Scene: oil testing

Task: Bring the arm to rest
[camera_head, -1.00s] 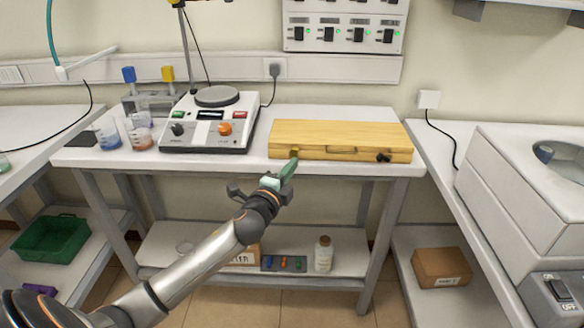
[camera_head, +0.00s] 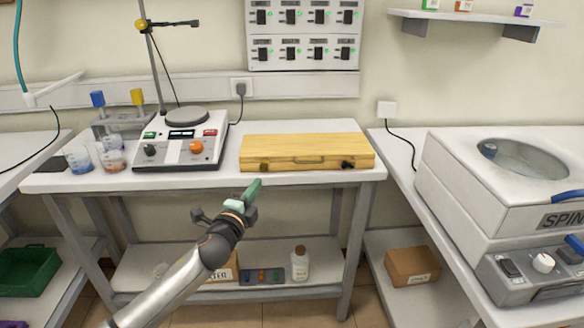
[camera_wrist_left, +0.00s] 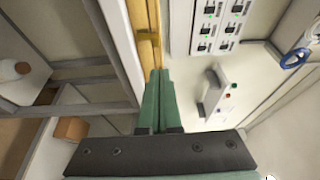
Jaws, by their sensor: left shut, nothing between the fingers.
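My left arm comes in from the lower left in the head view. Its gripper (camera_head: 256,186) is shut and empty, in front of the table's front edge and just below the closed wooden case (camera_head: 306,148). In the left wrist view the green fingers (camera_wrist_left: 157,78) lie together with nothing between them. The wooden case also shows there at the top (camera_wrist_left: 143,22), beyond the fingertips. My right gripper is in neither view.
A hotplate stirrer (camera_head: 182,140) and beakers (camera_head: 110,158) stand on the white table (camera_head: 225,184) left of the case. A spinner machine (camera_head: 510,185) stands on the right bench. A bottle (camera_head: 300,263) and boxes sit on the lower shelf.

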